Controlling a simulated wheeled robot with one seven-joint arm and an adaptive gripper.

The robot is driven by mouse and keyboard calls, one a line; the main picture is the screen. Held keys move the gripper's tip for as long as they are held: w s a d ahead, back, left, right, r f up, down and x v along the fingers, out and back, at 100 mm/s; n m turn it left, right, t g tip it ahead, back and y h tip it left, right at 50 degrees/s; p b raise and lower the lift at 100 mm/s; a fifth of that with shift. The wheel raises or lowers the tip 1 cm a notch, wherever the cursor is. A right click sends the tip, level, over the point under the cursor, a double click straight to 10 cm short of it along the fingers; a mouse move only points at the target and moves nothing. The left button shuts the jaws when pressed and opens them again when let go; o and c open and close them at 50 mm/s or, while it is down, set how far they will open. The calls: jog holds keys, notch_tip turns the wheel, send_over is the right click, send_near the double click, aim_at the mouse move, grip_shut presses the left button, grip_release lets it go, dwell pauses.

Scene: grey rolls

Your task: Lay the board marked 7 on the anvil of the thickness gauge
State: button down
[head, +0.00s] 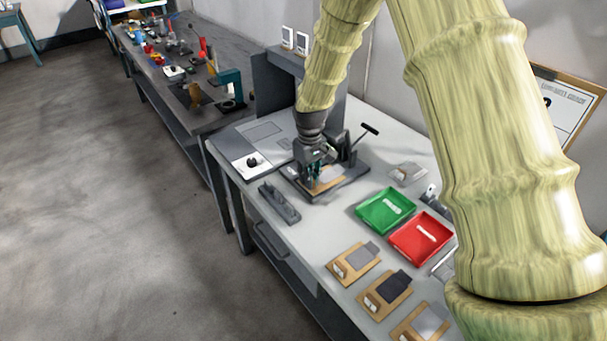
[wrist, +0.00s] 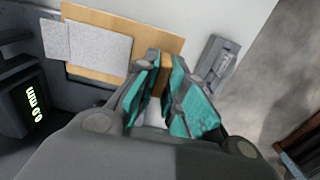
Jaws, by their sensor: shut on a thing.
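My gripper (wrist: 165,95) has teal fingers shut on a small brown block at the near edge of a tan board (wrist: 78,15) with a grey plate on it. In the head view this board (head: 328,184) shows under my gripper (head: 314,177), over the dark base of the thickness gauge (head: 345,190). Its number cannot be read. In the wrist view the gauge's display (wrist: 36,103) glows at the left, beside the board. The anvil is hidden, and I cannot tell whether the board touches it.
A green tray (head: 372,220) and a red tray (head: 405,250) lie to the right of the gauge. Several tan boards, one with a dark plate (head: 396,287), lie along the front. A grey fixture (head: 279,204) sits near the bench's left edge, with clear bench beside it.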

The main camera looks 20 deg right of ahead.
jog(key=w, duration=0.3)
jog(key=w+d, duration=0.1)
jog(key=shift+w+f+p, duration=0.15)
jog(key=shift+f+p, duration=0.1)
jog(key=shift+p, duration=0.15)
jog(key=shift+f+p, duration=0.75)
jog(key=shift+f, duration=0.95)
jog(key=shift+f, duration=0.15)
jog(key=c, duration=1.5)
grip_release()
notch_tip(320, 180, up, 12)
jog(key=b, duration=0.3)
jog(key=shift+a, duration=0.1)
